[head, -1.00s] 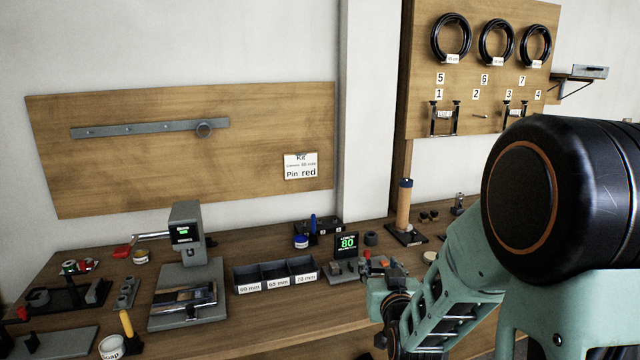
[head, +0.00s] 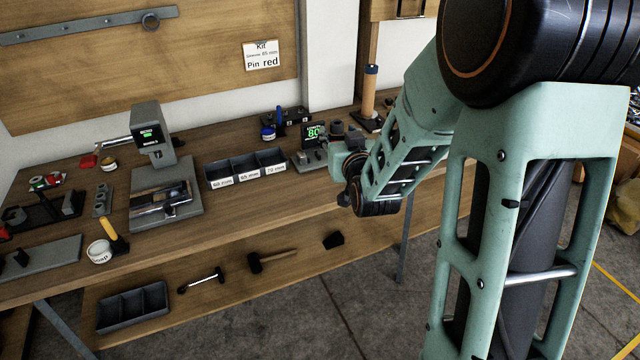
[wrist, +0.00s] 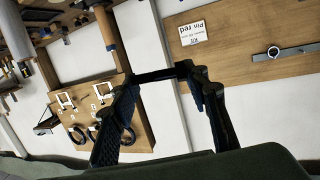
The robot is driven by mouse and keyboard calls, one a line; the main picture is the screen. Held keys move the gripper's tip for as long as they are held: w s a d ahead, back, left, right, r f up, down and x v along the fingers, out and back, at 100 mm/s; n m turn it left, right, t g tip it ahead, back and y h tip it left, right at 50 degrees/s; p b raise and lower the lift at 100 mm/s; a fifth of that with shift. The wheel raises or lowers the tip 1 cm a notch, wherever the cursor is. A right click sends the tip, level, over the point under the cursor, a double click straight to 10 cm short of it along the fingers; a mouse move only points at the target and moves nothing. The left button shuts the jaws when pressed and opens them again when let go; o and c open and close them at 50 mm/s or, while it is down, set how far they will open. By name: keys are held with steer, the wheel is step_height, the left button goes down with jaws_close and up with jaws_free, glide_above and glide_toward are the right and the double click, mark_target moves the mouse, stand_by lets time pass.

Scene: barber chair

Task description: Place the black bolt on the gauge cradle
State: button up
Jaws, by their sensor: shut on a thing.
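My gripper (wrist: 163,82) shows in the wrist view with its two dark fingers apart and a dark bar spanning their tips. The bar looks like the black bolt (wrist: 160,75), held crosswise, though it is too dark to make out its shape fully. In the head view my gripper (head: 338,152) is beside the gauge (head: 313,131), whose green display reads 80. The gauge's grey base (head: 304,163) shows at its left, and my arm and gripper hide part of its right side. I cannot make out the cradle itself clearly.
A three-compartment tray (head: 245,170) stands left of the gauge. A press-like device (head: 155,150) stands further left, and a wooden post (head: 369,90) is behind to the right. The bench front (head: 260,205) between tray and edge is clear.

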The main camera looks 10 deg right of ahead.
steer(key=w+a+f+n+y+b, duration=0.1)
steer(key=w+a+f+y+b, duration=0.1)
steer(key=f+b, duration=0.7)
steer(key=w+a+f+n+y+b, duration=0.1)
steer(key=w+a+f+b, duration=0.3)
steer(key=f+b, duration=0.6)
steer(key=shift+w+n+g+y+b, duration=0.3)
steer(key=shift+w+n+y+b, duration=0.25)
steer(key=shift+b, duration=1.75)
steer(key=shift+w, duration=0.1)
